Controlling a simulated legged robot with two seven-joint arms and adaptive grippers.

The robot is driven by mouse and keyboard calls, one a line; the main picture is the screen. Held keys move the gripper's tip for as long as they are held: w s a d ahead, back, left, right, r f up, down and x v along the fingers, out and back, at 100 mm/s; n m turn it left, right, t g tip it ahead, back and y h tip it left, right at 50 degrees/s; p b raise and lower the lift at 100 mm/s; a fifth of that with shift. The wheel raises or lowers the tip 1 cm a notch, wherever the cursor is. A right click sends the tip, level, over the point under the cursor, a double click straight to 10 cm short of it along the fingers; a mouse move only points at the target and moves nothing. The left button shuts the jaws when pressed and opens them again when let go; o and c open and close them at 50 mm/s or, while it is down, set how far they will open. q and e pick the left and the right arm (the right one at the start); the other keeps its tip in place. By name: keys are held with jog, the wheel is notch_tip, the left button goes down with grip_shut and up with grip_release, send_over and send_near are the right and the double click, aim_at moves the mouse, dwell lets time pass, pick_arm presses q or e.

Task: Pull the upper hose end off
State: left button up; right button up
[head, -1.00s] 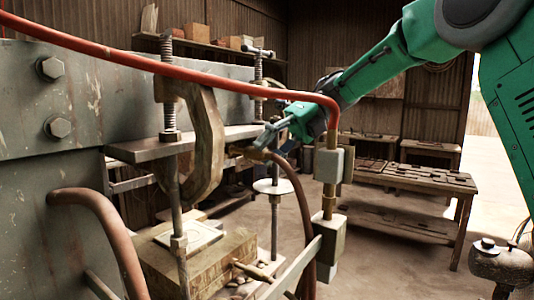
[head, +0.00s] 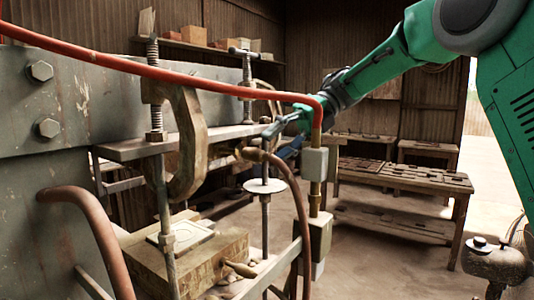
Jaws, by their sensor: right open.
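The upper hose end is a brass-coloured fitting (head: 250,154) at the press, left of centre. From it a brown rubber hose (head: 301,205) arches right and hangs down. My right gripper (head: 279,139) comes in from the upper right, its fingers pointing left. It is open and empty in the picture, one finger above the hose end and the other to its right, close to the hose. I cannot tell whether a finger touches the hose. The red pipe's bend partly hides the gripper's wrist. My left gripper is not in view.
A wooden block (head: 190,258) sits below.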

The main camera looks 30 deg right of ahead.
jog(key=v, duration=0.8)
jog(key=shift+d+r, duration=0.3)
jog(key=shift+f, duration=0.1)
